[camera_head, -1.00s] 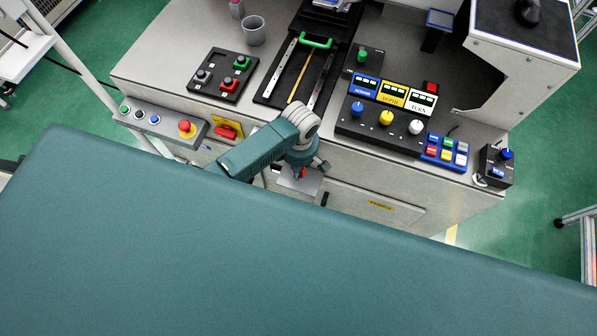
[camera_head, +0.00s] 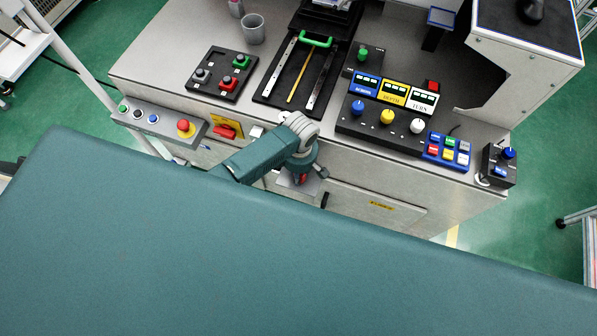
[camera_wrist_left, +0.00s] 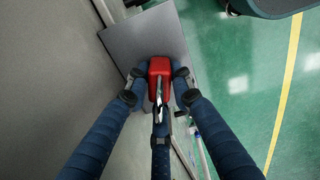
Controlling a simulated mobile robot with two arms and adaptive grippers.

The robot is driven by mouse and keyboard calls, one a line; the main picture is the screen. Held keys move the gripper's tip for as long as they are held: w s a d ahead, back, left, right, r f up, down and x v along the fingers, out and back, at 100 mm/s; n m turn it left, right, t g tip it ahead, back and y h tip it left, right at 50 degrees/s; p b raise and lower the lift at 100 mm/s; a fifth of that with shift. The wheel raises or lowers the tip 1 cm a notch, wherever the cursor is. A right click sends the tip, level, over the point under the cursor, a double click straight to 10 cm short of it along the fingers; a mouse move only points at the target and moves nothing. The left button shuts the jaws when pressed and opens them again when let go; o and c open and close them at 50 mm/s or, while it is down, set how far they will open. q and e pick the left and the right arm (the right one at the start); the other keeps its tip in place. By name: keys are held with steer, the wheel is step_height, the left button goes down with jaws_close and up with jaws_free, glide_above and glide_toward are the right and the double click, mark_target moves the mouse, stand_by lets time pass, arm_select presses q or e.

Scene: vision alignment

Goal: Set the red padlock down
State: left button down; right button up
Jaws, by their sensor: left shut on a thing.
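The red padlock (camera_wrist_left: 159,70) is between the fingertips of my left gripper (camera_wrist_left: 157,84) in the left wrist view. The gripper is shut on it, with a finger on either side. The padlock's metal shackle points toward the wrist. Behind the padlock lies a flat grey plate (camera_wrist_left: 140,38); I cannot tell whether the padlock touches it. In the head view the padlock is a small red patch (camera_head: 302,180) below my left wrist, mostly hidden by the arm, over the small grey plate (camera_head: 286,182) at the cabinet front. My right gripper is not in view.
The cabinet front (camera_wrist_left: 60,60) runs close along the left in the wrist view. A red rotary switch (camera_head: 226,131) and a button box (camera_head: 160,121) are on the cabinet front, left of my arm. Control panels (camera_head: 385,121) stand on the worktop. Green floor (camera_wrist_left: 245,70) is open to the right.

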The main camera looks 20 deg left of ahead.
arm_select(q)
steer(key=c, duration=1.6)
jaws_free()
steer(key=shift+c, duration=0.2)
steer(key=shift+o, duration=0.6)
steer(key=shift+r, duration=0.1)
steer(key=shift+r, duration=0.35)
step_height(320, 180, up, 12)
steer(key=shift+s+d+r+p, duration=0.1)
steer(key=shift+d+r+p, duration=0.1)
steer(key=shift+p, duration=1.05)
